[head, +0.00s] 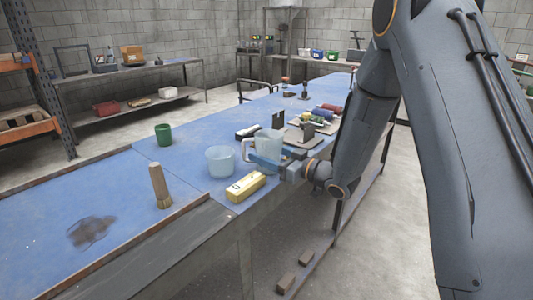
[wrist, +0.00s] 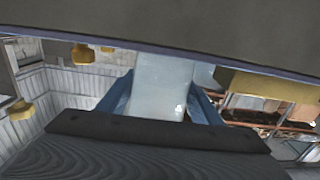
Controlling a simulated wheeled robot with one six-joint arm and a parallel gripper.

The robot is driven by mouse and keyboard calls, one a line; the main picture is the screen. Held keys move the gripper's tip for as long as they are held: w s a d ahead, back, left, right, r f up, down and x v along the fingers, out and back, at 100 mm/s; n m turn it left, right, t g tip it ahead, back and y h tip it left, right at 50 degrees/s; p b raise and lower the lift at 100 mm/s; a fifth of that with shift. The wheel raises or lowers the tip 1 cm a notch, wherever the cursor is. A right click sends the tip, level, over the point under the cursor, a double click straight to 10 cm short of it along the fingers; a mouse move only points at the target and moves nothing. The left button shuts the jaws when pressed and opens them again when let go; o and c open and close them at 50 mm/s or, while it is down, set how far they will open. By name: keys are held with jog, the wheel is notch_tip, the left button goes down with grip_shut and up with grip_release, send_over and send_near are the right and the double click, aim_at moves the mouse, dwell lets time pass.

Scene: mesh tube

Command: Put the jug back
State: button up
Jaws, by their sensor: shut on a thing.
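A clear, pale jug (head: 268,146) is upright at the middle of the blue bench, with its handle on the left side. My gripper (head: 264,160) reaches in from the right, with its blue fingers at the jug's lower part. In the wrist view the two blue fingers (wrist: 160,97) are shut on the jug (wrist: 172,75), one on each side. I cannot tell whether the jug's base touches the bench.
A pale tub (head: 220,161) stands left of the jug, and a yellow block (head: 245,187) lies in front. A brush (head: 160,187) stands farther left, near a dark stain (head: 91,231). A green cup (head: 163,134) is behind. Clutter crowds the bench beyond the jug.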

jog(key=shift+f, duration=0.15)
jog(key=shift+f, duration=0.1)
jog(key=o, duration=1.3)
